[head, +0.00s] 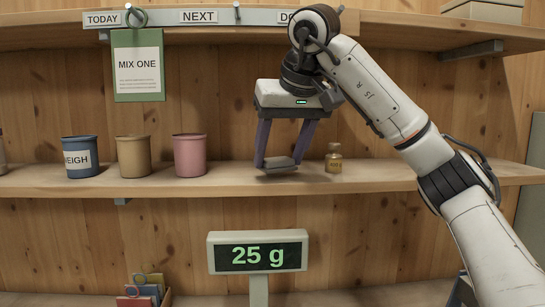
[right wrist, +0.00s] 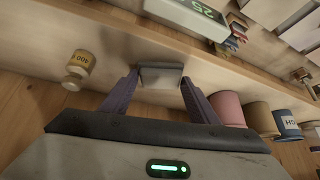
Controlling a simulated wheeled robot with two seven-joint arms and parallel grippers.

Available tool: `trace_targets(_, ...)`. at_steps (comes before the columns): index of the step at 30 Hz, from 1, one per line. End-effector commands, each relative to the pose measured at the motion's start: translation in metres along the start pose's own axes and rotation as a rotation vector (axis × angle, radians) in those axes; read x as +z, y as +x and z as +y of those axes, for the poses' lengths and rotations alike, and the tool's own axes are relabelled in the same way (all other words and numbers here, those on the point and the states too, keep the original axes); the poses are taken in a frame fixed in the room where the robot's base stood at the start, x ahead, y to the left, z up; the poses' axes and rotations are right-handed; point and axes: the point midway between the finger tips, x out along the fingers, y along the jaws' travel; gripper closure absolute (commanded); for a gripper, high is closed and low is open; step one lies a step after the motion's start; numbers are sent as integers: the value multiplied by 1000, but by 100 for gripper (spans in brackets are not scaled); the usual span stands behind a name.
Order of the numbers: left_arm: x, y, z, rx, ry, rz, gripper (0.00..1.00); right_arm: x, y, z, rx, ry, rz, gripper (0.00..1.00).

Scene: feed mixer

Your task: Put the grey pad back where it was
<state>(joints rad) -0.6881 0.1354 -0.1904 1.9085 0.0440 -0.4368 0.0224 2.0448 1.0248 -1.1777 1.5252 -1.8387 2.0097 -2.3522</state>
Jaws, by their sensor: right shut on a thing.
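The grey pad (head: 277,165) is a small flat block between the fingertips of my right gripper (head: 280,159). The gripper points down and is shut on the pad, at the middle shelf (head: 225,182). I cannot tell whether the pad touches the shelf board. In the right wrist view the pad (right wrist: 161,75) sits between the two purple fingers of the gripper (right wrist: 160,82). My left gripper is not in view.
A small labelled brass weight (head: 333,159) stands close right of the pad. A pink cup (head: 189,156), a tan cup (head: 134,156) and a blue cup (head: 80,170) stand to the left. A display reading 25 g (head: 257,251) is below. A green MIX ONE card (head: 138,94) hangs above.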

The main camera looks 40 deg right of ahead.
Motion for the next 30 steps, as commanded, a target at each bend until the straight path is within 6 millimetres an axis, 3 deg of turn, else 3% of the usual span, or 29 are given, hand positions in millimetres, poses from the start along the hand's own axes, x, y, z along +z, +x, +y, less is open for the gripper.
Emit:
trace_targets(11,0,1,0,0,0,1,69,-36,26,-2,-2,0,-5,63)
trace_targets(16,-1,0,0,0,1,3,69,-29,38,0,2,0,-4,63)
trace_targets(27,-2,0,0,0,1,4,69,-27,40,0,0,0,-2,63)
trace_targets(28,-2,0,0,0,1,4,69,-27,40,0,0,0,-2,42)
trace_targets(30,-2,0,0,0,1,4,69,-27,40,0,0,0,-2,30)
